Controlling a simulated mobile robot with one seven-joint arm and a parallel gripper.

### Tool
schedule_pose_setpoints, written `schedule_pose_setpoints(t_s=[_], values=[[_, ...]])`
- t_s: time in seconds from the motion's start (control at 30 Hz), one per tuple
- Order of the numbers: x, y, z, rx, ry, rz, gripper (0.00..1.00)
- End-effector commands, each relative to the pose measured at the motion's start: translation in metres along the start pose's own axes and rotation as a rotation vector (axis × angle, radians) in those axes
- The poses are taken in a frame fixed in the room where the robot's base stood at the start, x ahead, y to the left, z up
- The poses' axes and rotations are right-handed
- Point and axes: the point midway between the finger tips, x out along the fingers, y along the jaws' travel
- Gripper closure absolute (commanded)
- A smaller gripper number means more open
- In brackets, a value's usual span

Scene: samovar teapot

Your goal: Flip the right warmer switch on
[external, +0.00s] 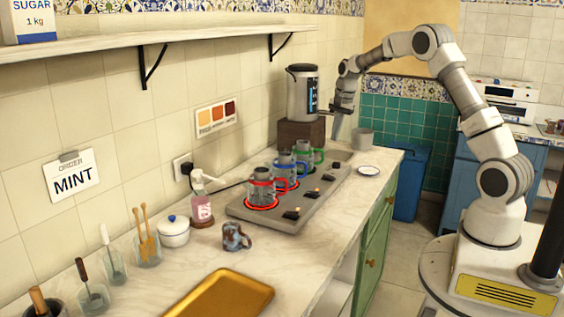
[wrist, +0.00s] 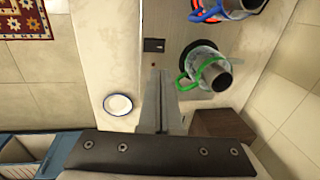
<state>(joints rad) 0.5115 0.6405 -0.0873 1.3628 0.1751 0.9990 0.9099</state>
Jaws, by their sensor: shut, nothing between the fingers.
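The grey warmer plate (external: 262,219) lies on the counter with a row of dark switches along its front edge. Three glass pots stand on it, banded red (external: 262,188), blue (external: 284,167) and green (external: 303,153). The right switch (wrist: 154,45) shows as a small black rectangle in the wrist view, beside the green-banded pot (wrist: 205,68). An orange-red glow shows by the blue-banded pot (wrist: 232,8), none by the green. My gripper (external: 337,136) is shut and empty, pointing down above the warmer's right end. Its fingertips (wrist: 160,72) appear near the switch, apparently not touching.
A kettle (external: 303,92) stands on a brown block (external: 301,135) behind the warmer's right end. A grey cup (external: 362,137) and small plate (external: 368,170) are at the counter's right end. A patterned mug (external: 236,237) and golden tray (external: 218,296) are left.

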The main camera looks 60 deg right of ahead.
Motion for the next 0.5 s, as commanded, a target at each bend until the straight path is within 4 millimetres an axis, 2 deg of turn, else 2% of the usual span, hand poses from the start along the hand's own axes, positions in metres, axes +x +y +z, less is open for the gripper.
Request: schedule_pose_setpoints(t_s=[0.17, 0.5], values=[[0.020, 0.001, 0.001, -0.001, -0.003, 0.004, 1.00], [0.090, 0.001, 0.001, -0.001, -0.002, 0.004, 1.00]])
